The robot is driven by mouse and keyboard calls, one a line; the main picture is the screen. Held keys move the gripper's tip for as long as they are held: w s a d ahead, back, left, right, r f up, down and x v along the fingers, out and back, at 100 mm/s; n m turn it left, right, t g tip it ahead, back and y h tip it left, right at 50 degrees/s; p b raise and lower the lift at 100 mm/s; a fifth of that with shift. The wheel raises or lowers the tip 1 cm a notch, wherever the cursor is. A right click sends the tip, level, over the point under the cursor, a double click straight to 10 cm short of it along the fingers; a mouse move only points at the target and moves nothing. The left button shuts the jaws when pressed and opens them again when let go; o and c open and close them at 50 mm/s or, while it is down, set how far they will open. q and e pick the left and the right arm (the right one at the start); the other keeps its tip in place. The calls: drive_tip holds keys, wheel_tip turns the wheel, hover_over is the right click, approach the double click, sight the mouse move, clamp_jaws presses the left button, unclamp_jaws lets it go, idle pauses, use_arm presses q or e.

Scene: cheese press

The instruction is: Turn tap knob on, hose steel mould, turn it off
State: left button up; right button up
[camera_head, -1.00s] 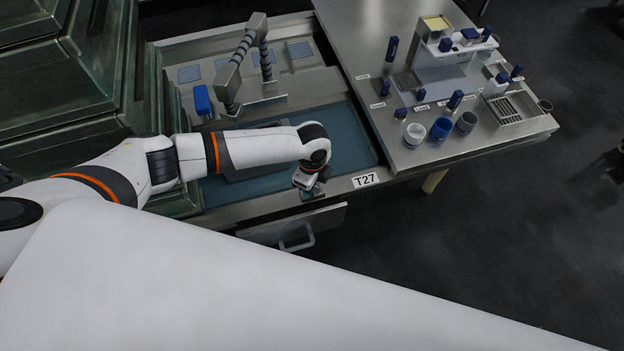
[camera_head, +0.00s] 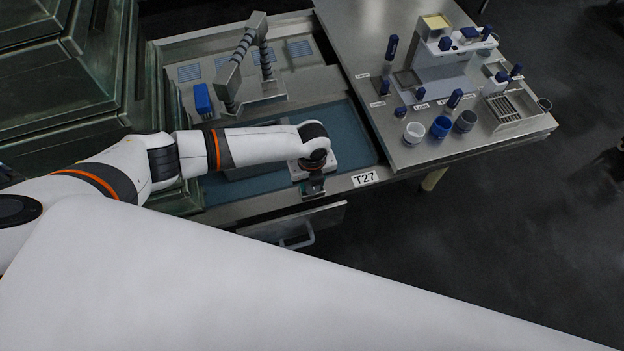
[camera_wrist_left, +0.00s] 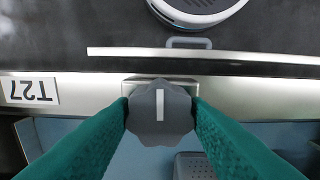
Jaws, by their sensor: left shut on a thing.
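The dark grey lobed tap knob (camera_wrist_left: 173,128) sits on the sink's front rim between my left gripper's green fingers (camera_wrist_left: 160,115) in the left wrist view. They are shut on it from both sides. Its white mark runs straight up and down in that picture. In the head view my left gripper (camera_head: 313,187) points down at the front rim, hiding the knob. The tap's arched spout with a ribbed hose (camera_head: 236,72) stands behind the sink. A grey perforated thing (camera_wrist_left: 192,166), perhaps the steel mould, shows partly in the basin. My right gripper is not in view.
The blue-floored sink (camera_head: 350,135) lies under my left arm. A "T27" label (camera_head: 365,179) and a drawer handle (camera_head: 297,240) are at its front. A blue item (camera_head: 203,100) stands at its back left. The steel table (camera_head: 405,155) at right holds cups and instruments.

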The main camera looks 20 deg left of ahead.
use_arm(q)
drive_tip(key=shift+s, duration=0.1)
idle(0.3)
drive_tip(key=o, duration=0.9)
drive_tip(key=shift+r, duration=0.1)
wheel_tip(320, 180, up, 12)
drive_tip(key=p, duration=1.1)
